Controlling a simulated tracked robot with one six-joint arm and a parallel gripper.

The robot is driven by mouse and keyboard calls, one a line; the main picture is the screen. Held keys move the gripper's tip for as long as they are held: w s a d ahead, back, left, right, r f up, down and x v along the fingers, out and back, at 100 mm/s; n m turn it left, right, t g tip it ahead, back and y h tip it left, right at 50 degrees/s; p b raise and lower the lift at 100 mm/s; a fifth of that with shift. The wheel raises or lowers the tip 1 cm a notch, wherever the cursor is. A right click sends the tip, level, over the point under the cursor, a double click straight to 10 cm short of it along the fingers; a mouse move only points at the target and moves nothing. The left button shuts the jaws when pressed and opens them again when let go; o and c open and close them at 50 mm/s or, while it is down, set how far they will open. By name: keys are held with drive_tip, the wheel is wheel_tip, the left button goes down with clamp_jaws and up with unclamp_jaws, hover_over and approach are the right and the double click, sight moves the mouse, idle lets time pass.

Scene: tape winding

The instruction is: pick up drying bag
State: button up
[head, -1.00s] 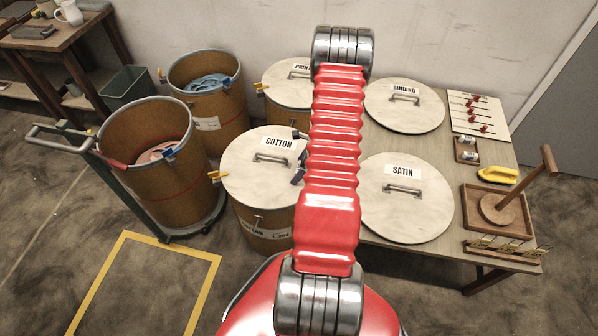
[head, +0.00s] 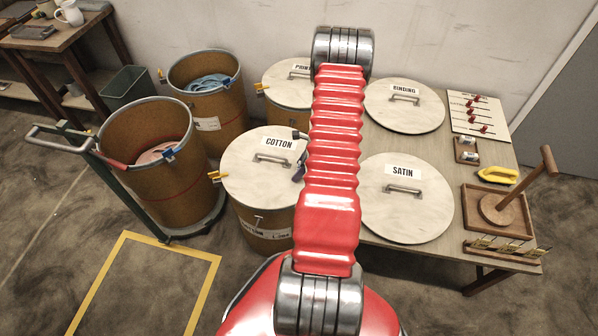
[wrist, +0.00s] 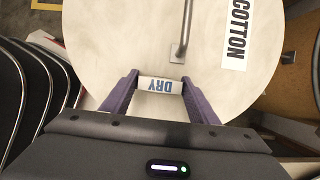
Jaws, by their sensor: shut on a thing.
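The drying bag is a small white packet (wrist: 160,86) marked "DRY" in blue letters, seen in the wrist view. My gripper (wrist: 160,87) is shut on it, with a purple finger at each end of the packet. The packet shows in front of the round pale lid (wrist: 110,40) labelled "COTTON", beside its metal handle. I cannot tell how far above the lid it is. In the head view my red arm hides most of the gripper; a bit of purple finger (head: 299,173) shows at the right edge of the cotton lid. The packet does not show there.
Two open drums stand at left, the nearer (head: 160,190) on a green trolley (head: 128,204). A table at right holds the satin lid (head: 405,215), the binding lid (head: 404,115), a wooden tray (head: 520,230) with a post, and a yellow tool (head: 497,175). The floor at front left is clear.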

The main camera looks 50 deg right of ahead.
sight(298, 167)
drive_tip(key=shift+r, duration=5)
drive_tip(key=shift+w+a+r, duration=0.1)
drive_tip(key=shift+w+a, duration=0.05)
drive_tip(key=shift+w, duration=0.15)
drive_tip(key=w+a+r+n+g+y, duration=0.15)
drive_tip(key=w+a+r+n, duration=0.25)
drive_tip(key=w+a+n, duration=0.5)
drive_tip(key=w+a+r+n+g+y, duration=0.1)
drive_tip(key=w+a+r+n+g, duration=0.25)
drive_tip(key=w+a+n, duration=0.5)
drive_tip(key=a+r+n+g+h, duration=0.1)
drive_tip(key=a+r+n, duration=0.3)
drive_tip(key=a, duration=0.4)
drive_tip(key=w+a+r+n+g+h, duration=0.1)
drive_tip(key=a+r+n, duration=0.3)
drive_tip(key=a, duration=0.4)
drive_tip(key=w+a+r+n+g+h, duration=0.1)
drive_tip(key=a+r+n+h, duration=0.1)
drive_tip(key=a+r+n, duration=0.3)
drive_tip(key=a+n, duration=0.1)
drive_tip(key=a, duration=0.3)
drive_tip(key=shift+g, duration=0.4)
